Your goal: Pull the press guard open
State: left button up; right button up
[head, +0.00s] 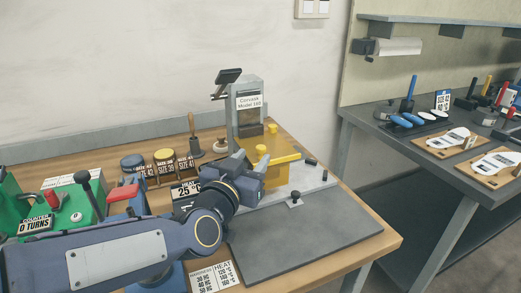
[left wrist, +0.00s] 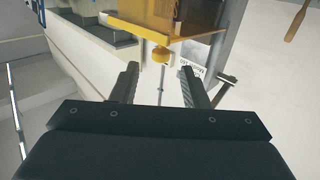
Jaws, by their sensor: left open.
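The press (head: 248,103) is a grey column with a white label, standing on a grey base plate near the back of the wooden table. The press guard (head: 283,160) is a yellow-orange panel at its front, with a yellow knob (head: 262,150). In the left wrist view the guard (left wrist: 130,20) crosses the top, and its knob (left wrist: 161,54) shows just beyond and between my fingertips. My left gripper (head: 237,162) is open and empty, close to the guard's left side. The knob looks apart from both fingers (left wrist: 158,72). My right gripper is not in view.
A dark grey mat (head: 300,232) covers the table's front right. A green machine (head: 75,203) with levers is at far left. A second bench (head: 400,140) stands at right.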

aim_at(259, 149)
pick_arm(q)
jog(key=x, duration=0.6)
jog(key=shift+a, duration=0.1)
jog(key=shift+c, duration=0.3)
grip_shut()
